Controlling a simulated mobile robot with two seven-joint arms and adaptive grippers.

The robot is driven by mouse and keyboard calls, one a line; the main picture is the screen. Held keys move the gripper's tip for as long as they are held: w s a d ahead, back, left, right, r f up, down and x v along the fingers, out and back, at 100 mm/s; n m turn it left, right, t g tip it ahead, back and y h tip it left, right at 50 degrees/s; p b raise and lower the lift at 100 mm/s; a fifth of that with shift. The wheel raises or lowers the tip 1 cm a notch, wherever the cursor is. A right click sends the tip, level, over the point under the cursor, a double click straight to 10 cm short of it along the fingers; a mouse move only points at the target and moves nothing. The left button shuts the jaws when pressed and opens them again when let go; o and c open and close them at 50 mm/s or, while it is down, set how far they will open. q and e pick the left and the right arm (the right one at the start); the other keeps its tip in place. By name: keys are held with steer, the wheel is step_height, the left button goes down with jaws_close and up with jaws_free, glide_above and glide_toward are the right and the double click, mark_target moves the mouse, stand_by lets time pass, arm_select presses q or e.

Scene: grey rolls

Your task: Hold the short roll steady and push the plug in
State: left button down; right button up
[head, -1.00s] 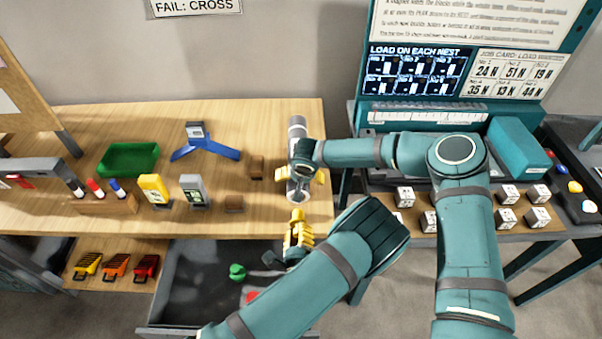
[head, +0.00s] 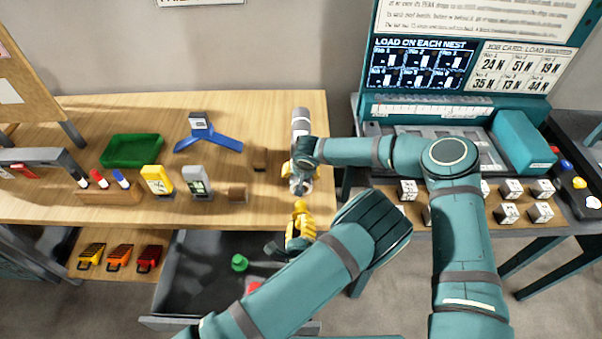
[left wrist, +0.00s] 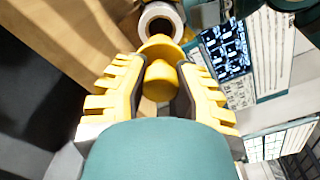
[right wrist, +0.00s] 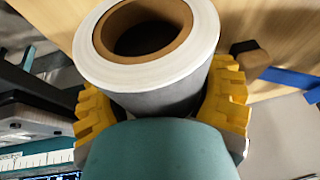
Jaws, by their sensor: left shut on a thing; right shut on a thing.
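The grey roll (head: 300,124) lies lengthwise at the right end of the wooden table, its near end facing the front edge. My right gripper (head: 301,172) is shut around it; the right wrist view shows the roll (right wrist: 168,92) between the yellow fingers, with a white end face and an open brown core. My left gripper (head: 299,232) is shut on the yellow plug (head: 300,206), just in front of the roll's near end. In the left wrist view the plug (left wrist: 160,76) points at the roll's open end (left wrist: 160,20). Whether they touch is hard to tell.
A green tray (head: 131,150) is farther left. An open drawer (head: 190,295) is below the table's front edge. A teal bench (head: 520,148) with white cubes is to the right.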

mark_target(301, 212)
arm_select(q)
steer(key=shift+w, duration=0.1)
stand_by(0.3)
steer(key=shift+w, duration=1.75)
steer(key=shift+w, duration=2.5)
steer(key=c, duration=0.8)
jaws_free()
steer(key=shift+s, duration=0.1)
steer(key=s, duration=1.1)
steer(key=shift+s+a+r, duration=0.15)
steer(key=shift+s+a, duration=0.05)
steer(key=shift+s, duration=0.2)
